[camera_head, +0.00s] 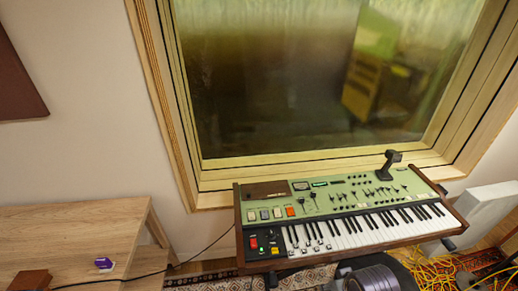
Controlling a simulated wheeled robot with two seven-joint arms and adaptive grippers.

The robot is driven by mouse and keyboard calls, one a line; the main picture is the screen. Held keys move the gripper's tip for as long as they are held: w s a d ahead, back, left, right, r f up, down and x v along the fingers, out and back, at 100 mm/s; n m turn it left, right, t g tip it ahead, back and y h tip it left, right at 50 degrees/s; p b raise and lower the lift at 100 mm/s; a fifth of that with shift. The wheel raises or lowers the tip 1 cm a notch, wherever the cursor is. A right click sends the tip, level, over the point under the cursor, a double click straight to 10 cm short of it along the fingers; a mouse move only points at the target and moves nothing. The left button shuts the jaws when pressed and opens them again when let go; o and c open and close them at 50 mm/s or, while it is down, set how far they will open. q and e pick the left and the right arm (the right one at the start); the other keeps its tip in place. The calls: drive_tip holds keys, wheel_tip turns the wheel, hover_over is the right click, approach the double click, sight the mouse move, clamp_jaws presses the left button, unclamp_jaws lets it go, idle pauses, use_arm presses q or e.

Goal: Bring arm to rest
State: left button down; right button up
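Neither of my grippers shows in the head view. A dark grey, ringed rounded shape at the bottom edge, below the keyboard, may be part of my arm, but I cannot tell. No gripper fingers are visible on it. A green synthesizer keyboard (345,212) with wooden end cheeks stands below the window, tilted in the picture. A small black device (390,165) stands upright at its back edge.
A light wooden table (75,225) at the lower left bears a small purple object (103,263) and a brown block (30,280). A black cable crosses it. A wood-framed window (300,90) fills the back wall. Yellow cables (440,270) lie tangled at the lower right.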

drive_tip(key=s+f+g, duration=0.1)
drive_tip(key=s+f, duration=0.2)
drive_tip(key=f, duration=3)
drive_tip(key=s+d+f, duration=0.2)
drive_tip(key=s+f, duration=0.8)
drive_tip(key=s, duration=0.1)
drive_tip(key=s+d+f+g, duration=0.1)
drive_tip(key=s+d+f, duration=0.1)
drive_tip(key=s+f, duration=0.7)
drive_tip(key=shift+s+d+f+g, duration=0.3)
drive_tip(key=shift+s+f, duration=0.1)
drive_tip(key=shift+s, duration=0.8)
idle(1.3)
